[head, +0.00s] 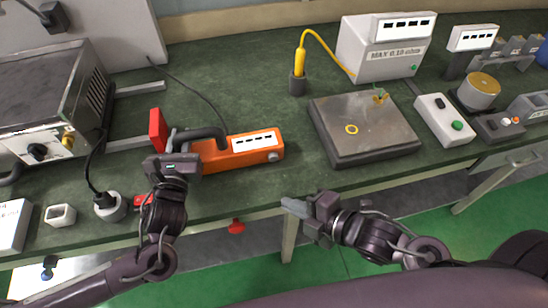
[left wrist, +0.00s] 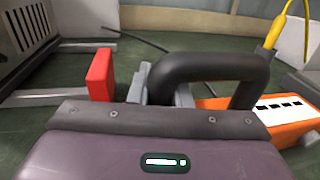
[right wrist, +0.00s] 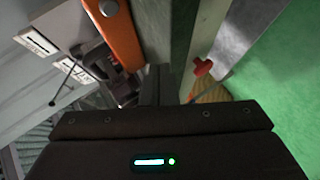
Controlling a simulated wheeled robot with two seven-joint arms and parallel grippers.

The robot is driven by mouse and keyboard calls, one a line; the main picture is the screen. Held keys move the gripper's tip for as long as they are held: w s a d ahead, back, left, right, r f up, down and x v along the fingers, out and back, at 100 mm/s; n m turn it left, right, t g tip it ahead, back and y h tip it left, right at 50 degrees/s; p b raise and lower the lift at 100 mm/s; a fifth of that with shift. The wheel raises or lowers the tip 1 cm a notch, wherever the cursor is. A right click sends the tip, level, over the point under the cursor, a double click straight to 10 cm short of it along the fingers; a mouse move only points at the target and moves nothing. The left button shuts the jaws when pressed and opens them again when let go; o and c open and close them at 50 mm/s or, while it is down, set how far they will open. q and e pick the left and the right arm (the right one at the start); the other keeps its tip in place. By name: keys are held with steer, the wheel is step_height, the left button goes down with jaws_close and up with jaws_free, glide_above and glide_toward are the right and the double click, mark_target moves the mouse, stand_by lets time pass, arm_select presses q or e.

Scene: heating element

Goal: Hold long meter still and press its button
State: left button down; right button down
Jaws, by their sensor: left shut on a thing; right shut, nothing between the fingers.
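The long meter is an orange box (head: 235,153) with a white display strip and a black handle (head: 205,134), lying on the green bench. A round grey button (head: 272,156) sits at its right end. My left gripper (head: 170,146) is shut on the black handle, which also shows in the left wrist view (left wrist: 215,65). My right gripper (head: 290,206) is shut and empty, in front of the bench edge and apart from the meter. The right wrist view shows the meter's orange side (right wrist: 122,35) and the grey button (right wrist: 108,8).
A grey hot plate (head: 365,130) lies right of the meter. A yellow probe (head: 299,62) stands in a holder behind. A red block (head: 158,130) and metal oven (head: 50,95) are left. A red knob (head: 236,226) hangs below the bench edge.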

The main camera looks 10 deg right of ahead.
mark_target(282, 181)
steer(key=shift+w, duration=0.1)
steer(key=shift+w, duration=4.3)
steer(key=shift+w, duration=0.4)
steer(key=shift+w, duration=0.55)
steer(key=shift+s, duration=0.95)
steer(key=shift+s, duration=2.55)
